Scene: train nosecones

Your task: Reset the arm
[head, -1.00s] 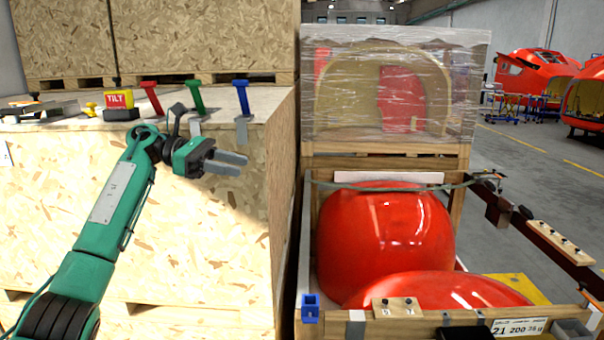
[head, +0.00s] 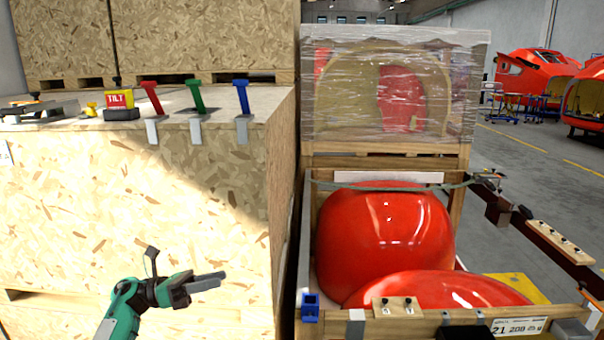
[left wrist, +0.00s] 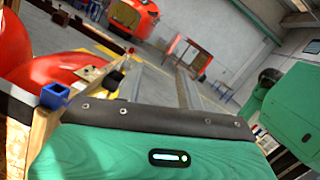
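My left arm is green and comes in from the bottom left of the head view. Its left gripper (head: 208,282) points right, in front of the large chipboard crate (head: 110,215) and well below the crate's top. Its grey fingers look close together with nothing visible between them, but the side-on angle does not show whether they are fully shut. The left wrist view shows green robot casing up close and no fingertips. My right gripper is in neither view.
Red, green and blue clamp handles (head: 195,96) and a yellow-red TILT block (head: 120,106) are on the crate top. Red nosecones (head: 385,240) lie in an open wooden crate to the right. A blue bracket (head: 310,305) sits at its front left corner.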

